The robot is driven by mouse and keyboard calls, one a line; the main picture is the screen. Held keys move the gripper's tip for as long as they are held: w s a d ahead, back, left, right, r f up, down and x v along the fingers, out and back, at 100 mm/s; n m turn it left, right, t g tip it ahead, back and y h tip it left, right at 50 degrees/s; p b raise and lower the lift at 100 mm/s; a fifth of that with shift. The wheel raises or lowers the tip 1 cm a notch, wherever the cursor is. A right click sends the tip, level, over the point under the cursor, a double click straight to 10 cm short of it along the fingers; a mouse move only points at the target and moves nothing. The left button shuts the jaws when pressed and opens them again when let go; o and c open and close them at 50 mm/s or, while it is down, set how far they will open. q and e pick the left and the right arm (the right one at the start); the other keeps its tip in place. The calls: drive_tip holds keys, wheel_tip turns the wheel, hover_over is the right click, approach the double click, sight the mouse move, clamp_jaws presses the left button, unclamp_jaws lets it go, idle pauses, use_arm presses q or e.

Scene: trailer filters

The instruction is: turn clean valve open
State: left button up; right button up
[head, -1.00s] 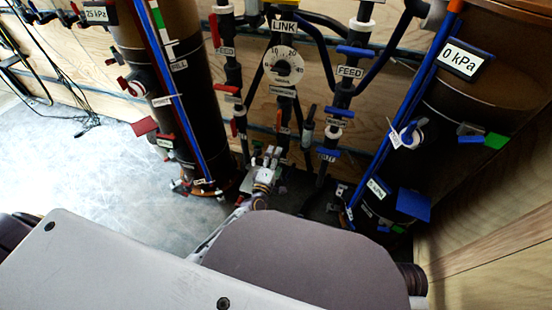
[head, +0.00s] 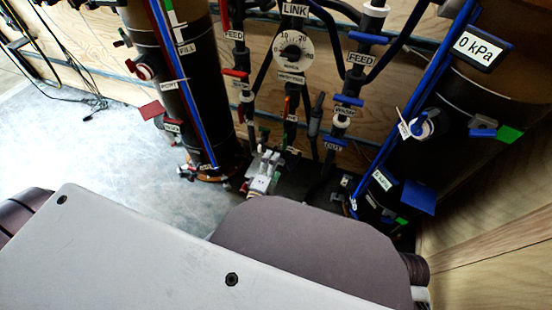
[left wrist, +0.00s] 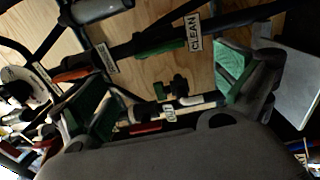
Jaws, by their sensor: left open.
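The clean valve shows in the left wrist view as a green lever handle (left wrist: 163,47) on a dark pipe, beside a white CLEAN label (left wrist: 195,32). The handle lies along the pipe. My left gripper (left wrist: 168,92) is open, its green-padded fingers apart with nothing held between them. The handle appears beyond the gap between the fingers, and I see no contact. In the head view my left gripper (head: 266,165) is low in front of the middle pipes, below the LINK gauge (head: 293,52). The clean valve is small and hard to make out there. My right gripper is not in view.
An OUT label (left wrist: 170,113) and a red handle (left wrist: 146,128) sit close below the gap. An orange handle (left wrist: 76,75) is on the same pipe. Large dark tanks (head: 185,90) flank the pipes. Open floor (head: 90,150) lies to the left.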

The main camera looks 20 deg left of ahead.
use_arm(q)
drive_tip(key=shift+s, duration=1.15)
